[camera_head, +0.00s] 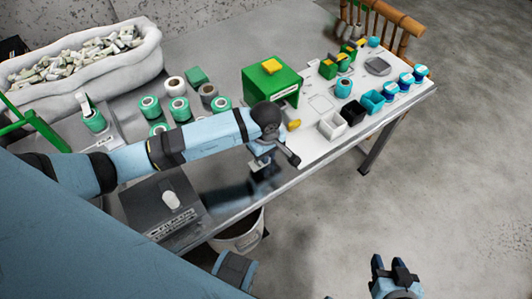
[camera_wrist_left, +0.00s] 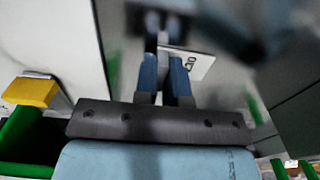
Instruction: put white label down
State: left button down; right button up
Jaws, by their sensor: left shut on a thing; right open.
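The white label (camera_wrist_left: 187,64), with dark print on it, is between the fingers of my left gripper (camera_wrist_left: 165,60) in the left wrist view. In the head view my left gripper (camera_head: 262,165) is shut on the label (camera_head: 257,166), above the grey front part of the table (camera_head: 222,180). A gap to the tabletop cannot be judged clearly. The arm hides part of the table behind it. My right gripper (camera_head: 391,268) is open and empty, out over the floor at the bottom right.
A green box with a yellow top (camera_head: 271,80) stands behind the left gripper. Small bins (camera_head: 332,125) line the right front edge. Green and white rolls (camera_head: 179,108) stand at the back left. A dark device (camera_head: 165,205) sits at the front left.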

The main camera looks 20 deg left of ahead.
pick_arm(q)
jog(key=c, duration=1.2)
grip_release()
jog(key=shift+r, duration=0.1)
notch_tip(320, 180, up, 12)
jog(key=p, duration=0.1)
pick_arm(e)
jog(key=shift+s+r, duration=0.1)
jog(key=shift+r, duration=0.05)
pick_arm(q)
jog(key=shift+s, duration=0.1)
